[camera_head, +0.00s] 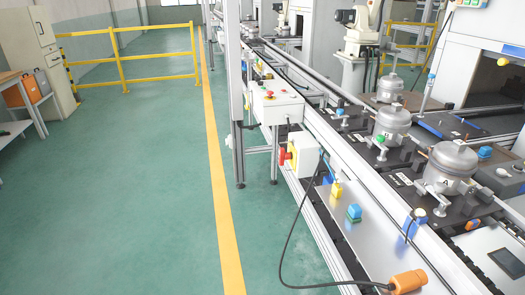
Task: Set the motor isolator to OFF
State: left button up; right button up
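A white box (305,153) is mounted at the near side of the conveyor line, right of the picture's middle. A red and yellow rotary switch (286,157) sticks out of its left side and looks like the motor isolator. The exact angle of its handle and any ON or OFF marking are too small to tell. Neither of my grippers shows in the head view.
A white control box (277,103) with a red button stands just behind. A black cable runs to an orange device (408,282) at the front. Several metal compressors (450,165) sit on the conveyor. The green floor (130,200) left of the yellow line is clear.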

aim_at(283, 156)
jog(key=i+j+u, duration=0.3)
jog(key=i, duration=0.3)
jog(key=i+j+u, duration=0.3)
jog(key=i, duration=0.3)
jog(key=i+u, duration=0.3)
jog(key=i, duration=0.3)
jog(key=i+z, duration=0.4)
jog(key=i+j+z, duration=0.25)
jog(key=z, duration=0.15)
jog(key=i+j+z, duration=0.45)
jog(key=i+l, duration=0.05)
jog(key=l, duration=0.05)
